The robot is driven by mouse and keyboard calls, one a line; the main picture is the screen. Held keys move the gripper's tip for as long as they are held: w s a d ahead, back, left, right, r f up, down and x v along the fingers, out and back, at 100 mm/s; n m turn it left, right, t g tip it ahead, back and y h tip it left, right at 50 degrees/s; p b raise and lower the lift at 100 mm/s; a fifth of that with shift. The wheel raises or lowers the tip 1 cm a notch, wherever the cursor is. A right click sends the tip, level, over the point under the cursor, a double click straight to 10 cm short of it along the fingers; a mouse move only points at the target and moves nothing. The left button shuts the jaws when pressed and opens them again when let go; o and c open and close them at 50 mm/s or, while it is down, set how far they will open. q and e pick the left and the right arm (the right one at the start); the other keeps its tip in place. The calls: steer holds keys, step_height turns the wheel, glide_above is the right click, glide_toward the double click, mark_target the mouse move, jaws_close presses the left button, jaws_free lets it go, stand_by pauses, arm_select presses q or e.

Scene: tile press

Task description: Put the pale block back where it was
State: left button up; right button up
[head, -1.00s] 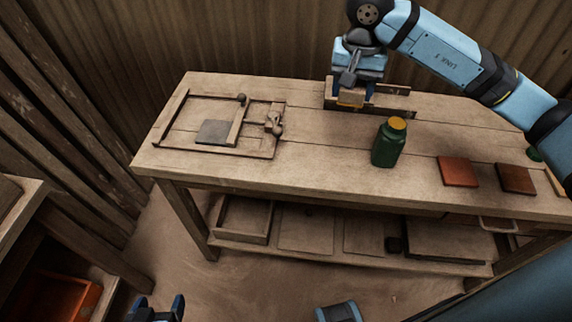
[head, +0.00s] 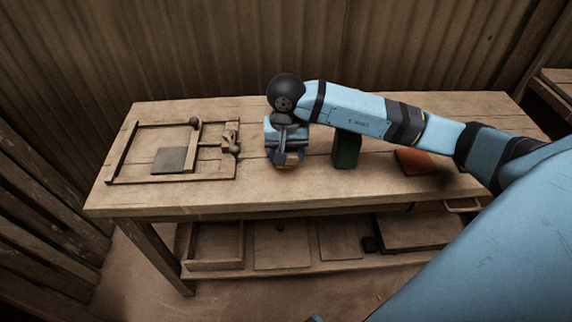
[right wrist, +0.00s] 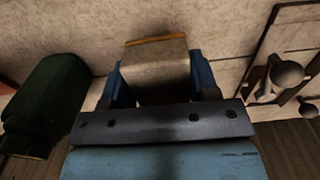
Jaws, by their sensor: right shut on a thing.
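My right gripper (head: 284,160) is over the table, between the wooden press frame and the green bottle. It is shut on the pale block (right wrist: 155,68), which shows between the blue fingers in the right wrist view and has an ochre strip along one edge. In the head view only a small part of the block (head: 293,157) shows under the gripper. I cannot tell whether the block touches the table. The rack at the back of the table is hidden behind my right arm. My left gripper is not in view.
The press frame (head: 110,170) with a grey slab (head: 171,160) and round knobs lies left of the gripper. The green bottle (head: 346,150) stands close on the right, its top covered by my arm. An orange-red tile (head: 412,161) lies farther right. The table front (head: 230,199) is clear.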

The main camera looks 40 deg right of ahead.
mark_target(286, 172)
step_height(286, 172, down, 4)
steer(key=shift+f, duration=0.3)
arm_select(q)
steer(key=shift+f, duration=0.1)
arm_select(e)
steer(key=shift+f+b, duration=0.2)
steer(key=shift+b, duration=0.25)
steer(key=o, duration=0.9)
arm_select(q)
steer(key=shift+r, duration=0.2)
arm_select(e)
steer(key=shift+r, duration=0.1)
steer(key=shift+r+p, duration=0.2)
steer(key=shift+p, duration=0.15)
arm_select(q)
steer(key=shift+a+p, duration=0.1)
steer(key=shift+p, duration=0.25)
arm_select(e)
step_height(286, 172, up, 12)
steer(key=shift+f, duration=0.1)
